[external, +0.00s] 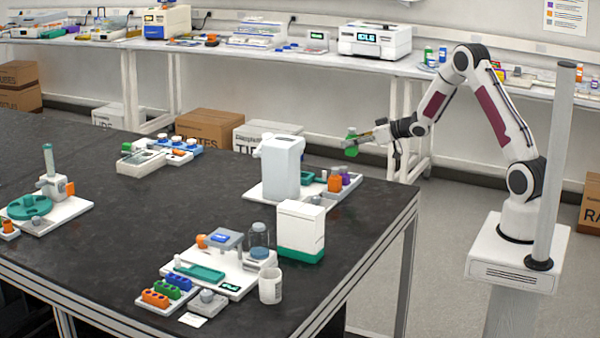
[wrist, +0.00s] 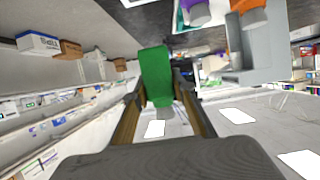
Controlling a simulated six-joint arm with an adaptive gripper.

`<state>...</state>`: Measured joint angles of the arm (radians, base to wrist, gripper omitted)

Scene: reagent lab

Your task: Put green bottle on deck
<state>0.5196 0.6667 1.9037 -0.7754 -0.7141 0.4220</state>
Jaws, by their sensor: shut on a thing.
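The green bottle (external: 351,141) is held in the air at the end of my arm, just past the far right corner of the dark table. In the wrist view the green bottle (wrist: 155,72) stands between the two fingers of my gripper (wrist: 160,98). My gripper also shows in the external view (external: 358,141) and is shut on the bottle. A white deck (external: 262,197) lies on the table nearest the gripper, partly hidden by a tall white device (external: 281,168). An orange bottle (external: 334,183) and a purple bottle (external: 345,177) stand at its right side.
A white and green box (external: 300,232) stands in front of that deck. Another white deck (external: 240,284) with small instruments lies at the front. Small racks (external: 182,148) stand at the back. The middle of the table (external: 130,215) is bare.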

